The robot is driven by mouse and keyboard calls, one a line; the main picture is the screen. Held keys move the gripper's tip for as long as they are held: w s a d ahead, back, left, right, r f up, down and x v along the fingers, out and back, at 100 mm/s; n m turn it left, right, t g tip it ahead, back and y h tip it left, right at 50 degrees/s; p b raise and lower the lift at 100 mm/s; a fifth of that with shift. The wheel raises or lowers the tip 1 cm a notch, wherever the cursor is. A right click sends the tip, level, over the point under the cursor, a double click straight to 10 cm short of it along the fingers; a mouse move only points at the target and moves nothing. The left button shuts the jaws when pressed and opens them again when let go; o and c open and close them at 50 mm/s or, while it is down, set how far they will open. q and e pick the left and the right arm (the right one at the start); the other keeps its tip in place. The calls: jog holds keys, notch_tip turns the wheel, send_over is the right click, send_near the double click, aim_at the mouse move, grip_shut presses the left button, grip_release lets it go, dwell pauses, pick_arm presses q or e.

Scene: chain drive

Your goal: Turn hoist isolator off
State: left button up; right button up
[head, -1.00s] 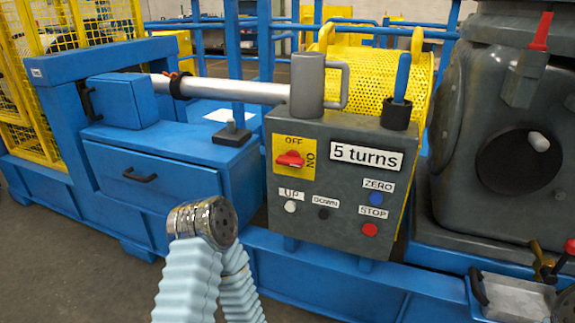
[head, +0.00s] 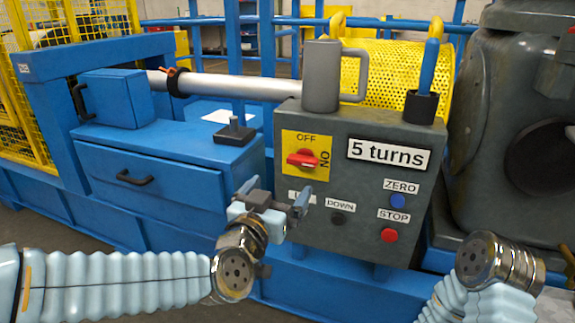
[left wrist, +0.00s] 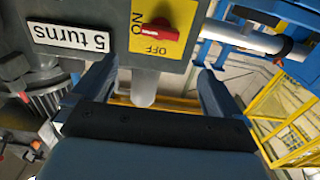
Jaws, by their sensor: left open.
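The hoist isolator is a red knob (head: 303,158) on a yellow plate (head: 290,142) at the upper left of the grey control box. OFF is printed above the knob and ON to its right. The knob's handle lies roughly level, in line with ON. My left gripper (head: 275,193) is open and empty, below and left of the knob, in front of the box's lower left corner. It partly hides the UP label and button. In the left wrist view the knob (left wrist: 153,32) appears upside down, above and between the spread fingers. My right gripper is out of view.
The box (head: 355,200) carries a "5 turns" display (head: 389,155), a blue ZERO button (head: 397,201), a red STOP button (head: 389,235) and a black DOWN button (head: 338,219). A grey mug (head: 321,78) and a black cup (head: 420,107) stand on top. A blue drawer cabinet (head: 190,178) stands left.

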aim_at(301, 162)
pick_arm(q)
jog(key=b+x, duration=0.1)
jog(key=x, duration=1.1)
jog(key=shift+w+f, duration=0.1)
jog(key=shift+d, duration=0.1)
jog(key=c, duration=1)
